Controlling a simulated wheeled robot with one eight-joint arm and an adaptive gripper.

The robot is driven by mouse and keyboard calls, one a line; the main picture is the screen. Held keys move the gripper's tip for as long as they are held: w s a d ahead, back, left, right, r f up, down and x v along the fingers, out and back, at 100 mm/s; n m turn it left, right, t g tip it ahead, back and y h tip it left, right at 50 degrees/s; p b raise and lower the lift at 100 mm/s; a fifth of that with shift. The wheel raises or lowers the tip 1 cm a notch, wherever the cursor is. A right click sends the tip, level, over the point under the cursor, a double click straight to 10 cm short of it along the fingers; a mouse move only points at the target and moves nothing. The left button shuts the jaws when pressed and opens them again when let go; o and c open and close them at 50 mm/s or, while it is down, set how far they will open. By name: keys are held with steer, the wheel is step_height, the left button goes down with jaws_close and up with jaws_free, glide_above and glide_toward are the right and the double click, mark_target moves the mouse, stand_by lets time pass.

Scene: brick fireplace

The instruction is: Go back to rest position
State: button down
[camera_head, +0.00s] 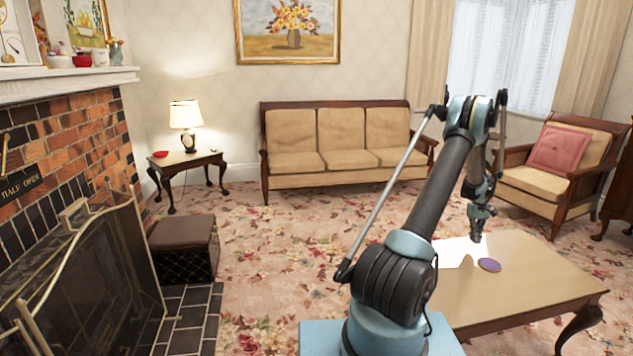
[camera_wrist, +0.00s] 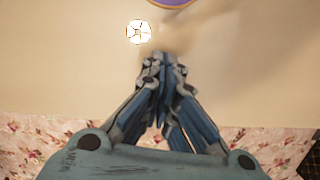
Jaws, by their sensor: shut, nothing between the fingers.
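My gripper (camera_head: 476,236) is over the coffee table (camera_head: 540,278), pointing down, with its fingers together and nothing held. In the wrist view my gripper (camera_wrist: 160,60) shows its fingertips meeting above the pale tabletop (camera_wrist: 60,80). A purple round disc (camera_head: 489,265) lies on the table close to the gripper, to its right and nearer the camera. Its edge also shows at the top of the wrist view (camera_wrist: 172,2). A small white round piece with dark lines (camera_wrist: 139,32) lies beside the fingertips in the wrist view. I cannot make it out in the head view.
A sofa (camera_head: 340,145) stands at the back wall, with a side table (camera_head: 185,160) and lit lamp (camera_head: 186,118) to its left. An armchair (camera_head: 555,175) is at right. A fireplace screen (camera_head: 95,265) and dark ottoman (camera_head: 184,248) are at left. Carpet between is clear.

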steer(key=a+r+t, duration=0.1)
steer(key=a+r, duration=1.7)
steer(key=r, duration=0.1)
steer(key=s+a+r+t, duration=0.1)
steer(key=s+a+r, duration=0.35)
steer(key=a, duration=0.35)
steer(key=s+a+r, duration=0.3)
steer(key=a+r, duration=0.2)
steer(key=a, duration=0.4)
steer(key=s+a+r+t, duration=0.1)
steer(key=s+a+r, duration=0.1)
steer(key=s+a, duration=1.25)
steer(key=s+a+f, duration=0.3)
steer(key=s+f, duration=0.1)
steer(key=s, duration=0.3)
steer(key=s+a+f+t, duration=0.1)
steer(key=s+a+f, duration=0.3)
steer(key=s, duration=0.3)
steer(key=shift+s+a+f, duration=0.2)
steer(key=shift+s+f, duration=0.2)
steer(key=shift+f, duration=0.1)
